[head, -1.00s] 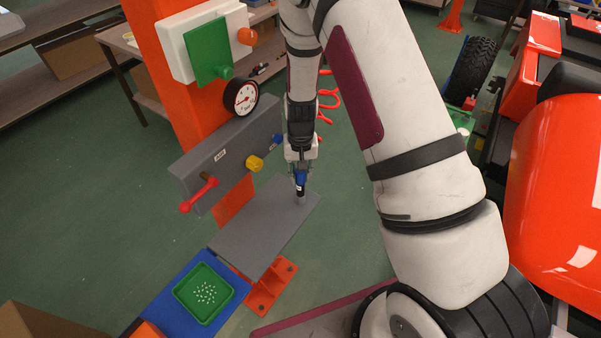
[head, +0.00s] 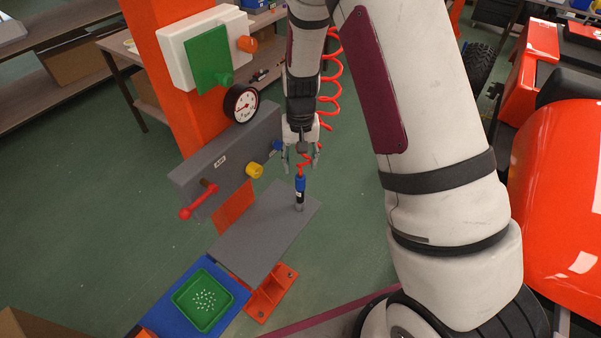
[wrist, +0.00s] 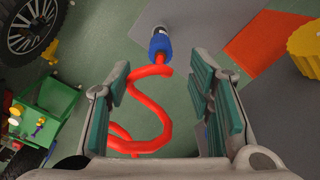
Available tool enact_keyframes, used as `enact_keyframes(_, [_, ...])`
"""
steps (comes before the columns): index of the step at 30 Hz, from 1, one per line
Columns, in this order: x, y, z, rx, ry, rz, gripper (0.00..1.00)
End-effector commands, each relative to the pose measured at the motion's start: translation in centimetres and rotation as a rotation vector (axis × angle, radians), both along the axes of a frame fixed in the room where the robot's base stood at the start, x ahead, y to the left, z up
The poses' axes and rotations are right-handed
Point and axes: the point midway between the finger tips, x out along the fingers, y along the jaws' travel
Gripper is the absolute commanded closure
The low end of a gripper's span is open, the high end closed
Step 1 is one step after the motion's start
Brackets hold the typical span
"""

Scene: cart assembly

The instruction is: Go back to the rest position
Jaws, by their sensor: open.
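My gripper (head: 301,162) is open and empty, pointing down above a small blue and black tool (head: 300,188). The tool stands upright on a grey plate (head: 248,243), apart from the fingers. A red coiled hose (head: 332,75) runs down beside my arm to the top of the tool. In the wrist view, my open gripper (wrist: 157,85) has its green finger pads on both sides of the hose (wrist: 150,115). The blue top of the tool (wrist: 160,43) lies beyond the fingertips there.
A grey panel (head: 200,185) with a red lever, a yellow knob and a gauge (head: 241,103) stands left of my gripper. A green tray (head: 190,290) with small white pieces sits in front of the plate. A red vehicle body (head: 565,200) is at the right. Green floor is open at left.

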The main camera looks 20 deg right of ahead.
Motion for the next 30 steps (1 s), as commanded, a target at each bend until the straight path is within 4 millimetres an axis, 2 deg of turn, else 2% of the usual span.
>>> enact_keyframes(3, [0.0, 0.0, 2.0, 0.0, -0.002, 0.002, 0.52])
enact_keyframes(7, [0.0, 0.0, 3.3, 0.0, 0.0, 0.0, 0.52])
enact_keyframes(20, [0.0, 0.0, 4.0, 0.0, 0.001, 0.001, 0.52])
enact_keyframes(23, [-0.1, 0.1, 4.8, 0.005, -0.009, 0.003, 0.52])
enact_keyframes(26, [-0.6, 0.2, 7.2, 0.018, -0.032, 0.014, 0.52])
enact_keyframes(30, [-2.2, 0.6, 12.4, 0.04, -0.088, 0.042, 0.52])
